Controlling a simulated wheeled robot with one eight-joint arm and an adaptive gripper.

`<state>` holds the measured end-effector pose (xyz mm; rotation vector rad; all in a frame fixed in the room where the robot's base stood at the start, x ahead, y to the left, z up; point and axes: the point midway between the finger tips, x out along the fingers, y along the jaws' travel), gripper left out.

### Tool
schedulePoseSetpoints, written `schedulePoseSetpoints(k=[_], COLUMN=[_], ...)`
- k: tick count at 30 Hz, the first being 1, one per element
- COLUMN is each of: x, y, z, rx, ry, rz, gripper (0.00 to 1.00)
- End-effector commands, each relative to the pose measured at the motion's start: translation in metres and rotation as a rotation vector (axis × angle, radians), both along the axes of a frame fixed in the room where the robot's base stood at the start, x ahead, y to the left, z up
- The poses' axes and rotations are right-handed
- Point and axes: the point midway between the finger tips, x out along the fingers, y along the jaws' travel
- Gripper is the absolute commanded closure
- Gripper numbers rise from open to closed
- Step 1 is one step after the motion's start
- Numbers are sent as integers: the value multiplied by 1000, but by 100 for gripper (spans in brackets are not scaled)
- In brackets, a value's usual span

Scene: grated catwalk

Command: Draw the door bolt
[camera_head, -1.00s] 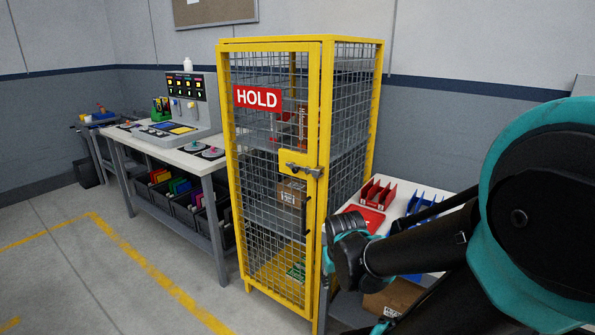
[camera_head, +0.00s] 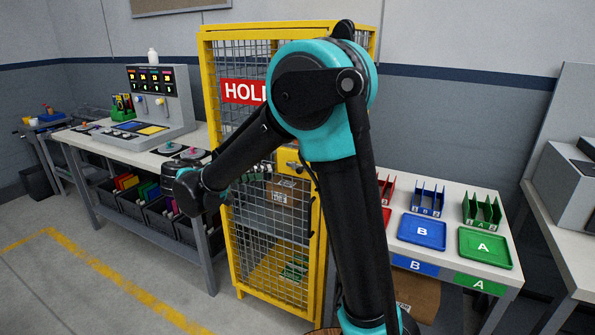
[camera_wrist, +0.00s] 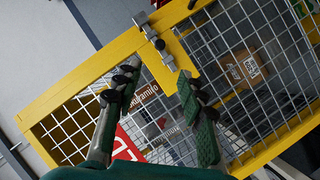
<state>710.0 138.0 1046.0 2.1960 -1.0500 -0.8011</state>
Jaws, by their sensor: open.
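The yellow-framed mesh cage door (camera_head: 222,235) is shut, with a red HOLD sign (camera_head: 240,91). Its metal bolt (camera_wrist: 148,27) sits on the yellow frame at the top of the wrist view, beyond my fingertips. In the head view my arm hides much of the bolt area, with part of the yellow latch plate (camera_head: 287,158) showing. My gripper (camera_wrist: 158,74) is open and empty in front of the door, its dark green fingers apart on either side of the yellow plate. The bolt is not between the fingers. Whether a finger touches the door I cannot tell.
A cardboard box (camera_wrist: 243,68) stands inside the cage behind the mesh. A bench with a control panel (camera_head: 160,98) is to the left. A table with a blue tray (camera_head: 422,230) and a green tray (camera_head: 485,247) is to the right. The floor (camera_head: 75,280) at front left is clear.

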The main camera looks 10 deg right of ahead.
Motion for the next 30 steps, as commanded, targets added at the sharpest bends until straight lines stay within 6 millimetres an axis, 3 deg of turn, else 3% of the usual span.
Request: schedulePoseSetpoints(k=[21, 30], x=[66, 84], y=[-108, -136], z=[-36, -46], rx=[2, 1], ry=[4, 3], rz=[-5, -1], gripper=[60, 60])
